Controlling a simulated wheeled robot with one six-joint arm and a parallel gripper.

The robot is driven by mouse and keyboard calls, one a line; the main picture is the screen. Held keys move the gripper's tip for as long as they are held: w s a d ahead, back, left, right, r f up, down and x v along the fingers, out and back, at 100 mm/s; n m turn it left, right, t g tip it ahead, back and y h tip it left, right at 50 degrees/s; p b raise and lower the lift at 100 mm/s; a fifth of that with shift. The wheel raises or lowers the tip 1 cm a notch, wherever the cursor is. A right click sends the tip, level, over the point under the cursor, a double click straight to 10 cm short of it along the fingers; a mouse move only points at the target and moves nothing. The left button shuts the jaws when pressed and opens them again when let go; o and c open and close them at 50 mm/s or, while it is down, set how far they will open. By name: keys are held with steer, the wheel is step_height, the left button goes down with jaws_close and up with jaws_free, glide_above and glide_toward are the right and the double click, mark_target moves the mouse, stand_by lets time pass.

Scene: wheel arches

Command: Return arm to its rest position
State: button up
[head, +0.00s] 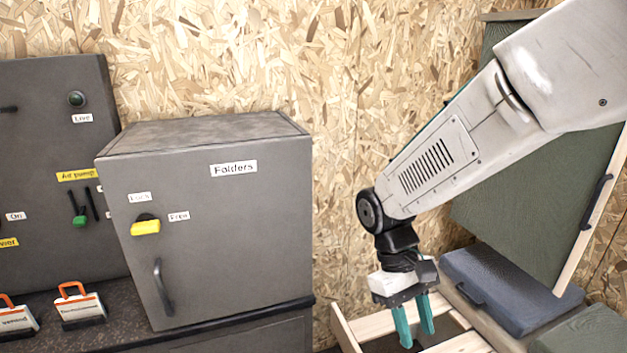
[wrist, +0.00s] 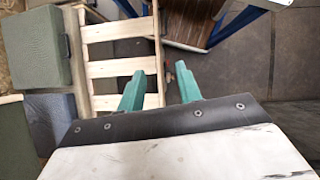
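My gripper (head: 414,322) hangs at the end of my arm on the right of the head view, with its two green fingers pointing down. The fingers also show in the wrist view (wrist: 160,90), apart from each other with nothing between them. My arm reaches in from the upper right and bends down at the wrist. The gripper is in front of and above a pale wooden slatted frame (head: 376,325), which also shows beneath the fingers in the wrist view (wrist: 120,33).
A grey cabinet labelled Folders (head: 215,240), with a yellow knob (head: 146,227) and closed door, stands left of my gripper. A dark control panel (head: 40,150) is farther left. A blue-grey case (head: 510,290) and a tilted green panel (head: 520,215) are on the right.

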steer(key=s+d+r+m+t+y, duration=0.3)
steer(key=s+d+r+m+t, duration=0.2)
steer(key=s+d+r, duration=0.4)
steer(key=shift+s+d+r+t, duration=0.25)
steer(key=shift+s+r+t, duration=0.55)
steer(key=shift+s+r, duration=1.1)
